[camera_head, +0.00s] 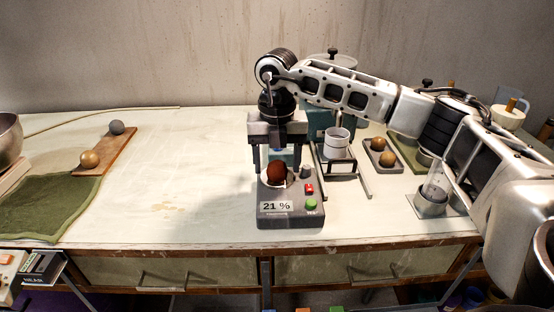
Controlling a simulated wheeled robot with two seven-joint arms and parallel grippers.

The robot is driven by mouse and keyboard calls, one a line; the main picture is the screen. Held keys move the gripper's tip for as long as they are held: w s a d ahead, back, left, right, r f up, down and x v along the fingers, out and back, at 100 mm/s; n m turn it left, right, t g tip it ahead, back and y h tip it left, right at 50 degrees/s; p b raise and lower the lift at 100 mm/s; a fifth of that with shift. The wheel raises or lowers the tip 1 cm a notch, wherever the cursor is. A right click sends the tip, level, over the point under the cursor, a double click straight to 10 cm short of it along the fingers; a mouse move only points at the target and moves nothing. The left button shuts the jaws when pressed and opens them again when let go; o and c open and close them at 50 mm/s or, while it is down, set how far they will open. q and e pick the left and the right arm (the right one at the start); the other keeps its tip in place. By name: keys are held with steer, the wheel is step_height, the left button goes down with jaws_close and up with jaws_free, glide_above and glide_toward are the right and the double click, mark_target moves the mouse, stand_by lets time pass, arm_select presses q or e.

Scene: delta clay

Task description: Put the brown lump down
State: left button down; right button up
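The brown lump (277,173) is dark reddish brown and round. It appears to sit on the top of a grey meter (290,220), whose display reads "21 %". My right gripper (277,168) points down over the meter from above. Its two fingers stand apart, one on each side of the lump, with gaps between them and it. The gripper looks open. The lump's underside and its contact with the meter are hard to make out. My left gripper is not in view.
On the left, a wooden board (108,155) holds a tan ball (89,159) and a grey ball (117,127), near a green cloth (38,208). Right of the meter are a white cup (337,143) on a stand and a tray (372,145) with two brown balls. The table's left middle is clear.

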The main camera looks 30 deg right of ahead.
steer(key=shift+r, duration=0.1)
steer(key=shift+r, duration=0.3)
step_height(320, 180, up, 12)
steer(key=shift+f+b, duration=0.2)
steer(key=shift+b, duration=0.1)
stand_by(0.4)
